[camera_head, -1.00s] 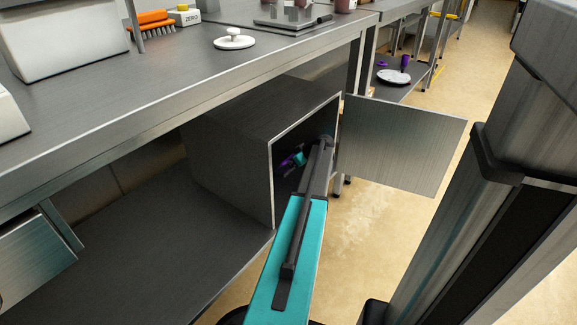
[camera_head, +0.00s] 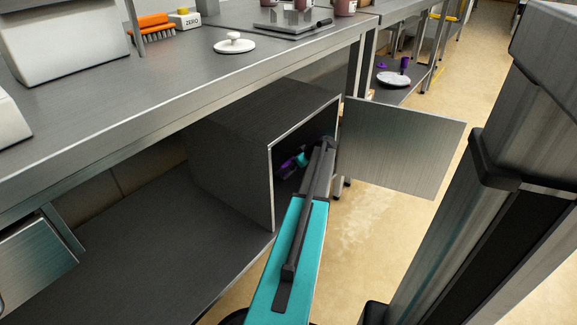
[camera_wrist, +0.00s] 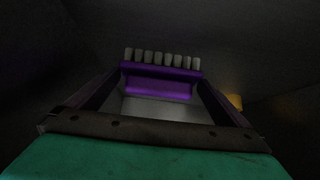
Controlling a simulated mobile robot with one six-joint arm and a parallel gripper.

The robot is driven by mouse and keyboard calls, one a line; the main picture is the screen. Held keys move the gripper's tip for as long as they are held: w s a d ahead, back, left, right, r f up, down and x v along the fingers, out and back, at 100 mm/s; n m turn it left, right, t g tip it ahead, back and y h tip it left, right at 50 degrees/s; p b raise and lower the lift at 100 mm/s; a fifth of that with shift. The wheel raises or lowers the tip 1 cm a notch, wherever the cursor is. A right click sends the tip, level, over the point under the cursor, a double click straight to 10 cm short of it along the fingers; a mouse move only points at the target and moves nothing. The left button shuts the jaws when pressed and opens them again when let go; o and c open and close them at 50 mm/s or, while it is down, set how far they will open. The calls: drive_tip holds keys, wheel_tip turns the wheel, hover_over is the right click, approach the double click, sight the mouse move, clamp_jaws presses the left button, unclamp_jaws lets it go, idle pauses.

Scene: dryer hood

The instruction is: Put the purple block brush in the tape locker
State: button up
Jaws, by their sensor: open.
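The tape locker (camera_head: 232,140) is a dark metal box under the counter, with its brushed-metal door (camera_head: 400,147) swung open to the right. My arm reaches through its opening. The purple block brush (camera_wrist: 160,88) is in the wrist view, straight ahead, with a row of pale bristle tufts along its far side. A bit of purple (camera_head: 287,165) also shows inside the locker in the head view. My gripper (camera_wrist: 160,77) is open, with one finger on each side of the brush. I cannot tell whether either finger touches it. My arm hides part of the opening.
An orange brush (camera_head: 151,24), a yellow-and-white ZERO block (camera_head: 185,18) and a white lid (camera_head: 234,44) stand on the counter above. A yellowish thing (camera_wrist: 234,101) lies right of my gripper.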

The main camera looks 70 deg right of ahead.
drive_tip(key=p+v, duration=0.3)
drive_tip(key=v, duration=0.7)
drive_tip(key=shift+s+r, duration=0.3)
idle(0.4)
